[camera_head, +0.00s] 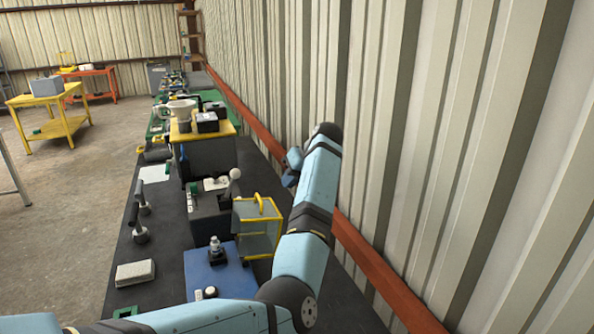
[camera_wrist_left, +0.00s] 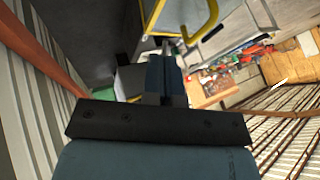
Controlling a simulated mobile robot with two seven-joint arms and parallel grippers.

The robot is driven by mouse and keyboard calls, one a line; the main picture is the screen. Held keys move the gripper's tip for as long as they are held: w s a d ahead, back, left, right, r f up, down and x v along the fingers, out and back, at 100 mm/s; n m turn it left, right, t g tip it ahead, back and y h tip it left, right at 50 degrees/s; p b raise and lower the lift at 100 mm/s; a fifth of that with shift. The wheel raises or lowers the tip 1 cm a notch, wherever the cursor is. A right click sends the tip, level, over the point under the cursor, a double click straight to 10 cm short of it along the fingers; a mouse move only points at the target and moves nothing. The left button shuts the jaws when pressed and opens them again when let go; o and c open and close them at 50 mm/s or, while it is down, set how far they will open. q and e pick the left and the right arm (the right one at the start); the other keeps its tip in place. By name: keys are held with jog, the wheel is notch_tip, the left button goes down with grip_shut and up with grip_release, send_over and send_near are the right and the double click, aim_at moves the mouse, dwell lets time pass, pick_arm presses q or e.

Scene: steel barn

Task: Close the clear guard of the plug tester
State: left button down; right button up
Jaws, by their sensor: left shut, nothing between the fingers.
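The plug tester has a blue base (camera_head: 232,283) on the dark bench, with a metal-and-black plug fixture (camera_head: 216,252) standing on it. Its clear guard (camera_head: 257,232), with a yellow frame and handle, stands up at the right rear of the base, swung away from the fixture. My left arm reaches past the guard's right side. My left gripper (camera_head: 291,172) is beyond and to the right of the guard, partly hidden by its wrist. In the left wrist view the fingers (camera_wrist_left: 166,75) are together and empty, with the guard's yellow frame (camera_wrist_left: 190,22) close beyond them.
The steel wall with an orange rail (camera_head: 375,262) runs close along the right of my arm. A lever device (camera_head: 212,197) and a yellow-topped stand (camera_head: 205,133) are behind the tester.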

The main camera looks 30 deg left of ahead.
aim_at(257, 204)
pick_arm(q)
jog(key=s+a+f, duration=0.1)
jog(key=s+a+f+p, duration=0.1)
jog(key=a, duration=0.1)
jog(key=a+f, duration=0.1)
jog(key=shift+s+a+f, duration=0.1)
jog(key=shift+s+a, duration=0.1)
jog(key=shift+s, duration=0.2)
jog(key=shift+s+a, duration=0.2)
jog(key=shift+s, duration=0.1)
jog(key=shift+a+p, duration=0.1)
jog(key=shift+p, duration=0.2)
